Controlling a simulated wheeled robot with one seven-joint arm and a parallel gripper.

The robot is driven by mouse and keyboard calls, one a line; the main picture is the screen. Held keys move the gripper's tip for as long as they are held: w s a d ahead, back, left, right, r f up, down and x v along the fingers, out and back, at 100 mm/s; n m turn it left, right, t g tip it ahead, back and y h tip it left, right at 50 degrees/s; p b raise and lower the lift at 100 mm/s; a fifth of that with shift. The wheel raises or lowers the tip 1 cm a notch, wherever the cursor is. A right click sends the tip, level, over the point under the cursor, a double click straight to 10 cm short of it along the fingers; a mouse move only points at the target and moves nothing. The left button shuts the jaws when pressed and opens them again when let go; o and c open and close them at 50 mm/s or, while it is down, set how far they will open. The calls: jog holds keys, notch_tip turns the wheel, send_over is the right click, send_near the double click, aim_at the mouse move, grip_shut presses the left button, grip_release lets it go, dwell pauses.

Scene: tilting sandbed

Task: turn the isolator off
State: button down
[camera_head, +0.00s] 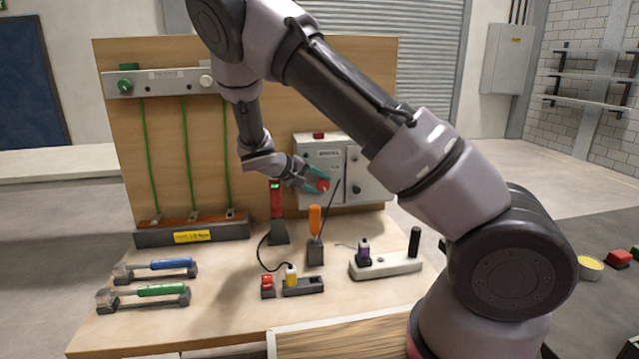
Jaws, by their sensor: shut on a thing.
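The isolator is a light grey box (325,156) on the wooden back panel, with a red lamp or button on its top. A red knob (322,185) sits low on its front. My gripper (318,181), with greenish fingertips, reaches the box from the left and is shut on the red knob. The fingers hide part of the knob, so I cannot tell its exact angle. My arm crosses in front of the right part of the panel.
On the bench stand a red-and-black tester (277,200), an orange-handled screwdriver (314,222) and a white power strip (388,265). Blue (172,264) and green (163,290) handled tools lie at left. A grey bar (160,82) with green wires is at upper left.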

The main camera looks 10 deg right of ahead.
jog(key=shift+a+f+n+t+h, duration=0.1)
jog(key=shift+f+n+t+h, duration=0.1)
jog(key=shift+h, duration=0.5)
jog(key=shift+f+n+t+h, duration=0.1)
jog(key=shift+n+h, duration=0.1)
jog(key=shift+h, duration=0.5)
jog(key=shift+c, duration=1.4)
grip_release()
jog(key=shift+a, duration=0.1)
jog(key=v, duration=1)
jog(key=shift+s+a, duration=0.15)
jog(key=shift+a, duration=0.2)
jog(key=shift+d+r, duration=0.1)
